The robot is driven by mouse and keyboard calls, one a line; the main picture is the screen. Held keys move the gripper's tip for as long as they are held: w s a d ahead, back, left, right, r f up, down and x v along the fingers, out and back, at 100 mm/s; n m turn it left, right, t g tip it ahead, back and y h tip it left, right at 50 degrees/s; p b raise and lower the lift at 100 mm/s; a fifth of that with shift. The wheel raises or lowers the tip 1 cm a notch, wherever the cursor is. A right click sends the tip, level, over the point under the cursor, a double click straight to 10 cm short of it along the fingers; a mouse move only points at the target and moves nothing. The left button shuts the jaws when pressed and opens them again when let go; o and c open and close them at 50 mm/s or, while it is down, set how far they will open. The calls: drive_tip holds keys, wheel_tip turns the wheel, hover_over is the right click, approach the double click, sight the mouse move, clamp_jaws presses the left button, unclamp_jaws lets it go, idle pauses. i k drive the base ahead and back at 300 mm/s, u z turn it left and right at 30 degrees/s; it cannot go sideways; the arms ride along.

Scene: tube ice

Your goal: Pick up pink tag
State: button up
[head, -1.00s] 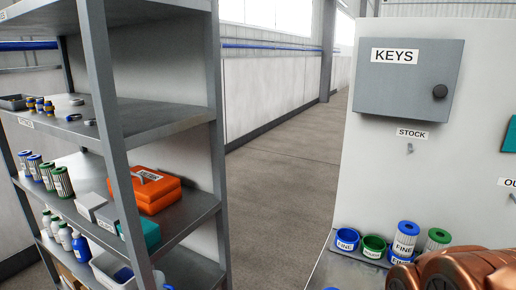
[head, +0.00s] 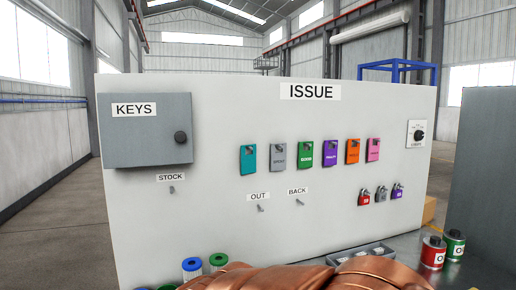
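The pink tag (head: 373,150) hangs on the white board, at the right end of a row of coloured tags. An orange tag (head: 352,151) hangs just left of it, apart from it. My gripper is not in view. Only copper-coloured rounded parts, likely my arm, show at the bottom middle of the head view, well below the tags.
The white ISSUE board (head: 225,215) carries a grey KEYS box (head: 150,150) and a dial (head: 417,134). Several padlocks (head: 381,194) hang below the tags. Canisters (head: 433,252) stand at the right, and a grey panel (head: 485,190) rises there.

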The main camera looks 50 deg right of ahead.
sight(373, 150)
drive_tip(key=z, duration=0.3)
drive_tip(key=k, duration=1)
drive_tip(key=z, duration=1.6)
drive_tip(key=i, duration=0.7)
drive_tip(key=u, duration=2.85)
drive_tip(key=k, duration=1.1)
drive_tip(key=z, duration=1.3)
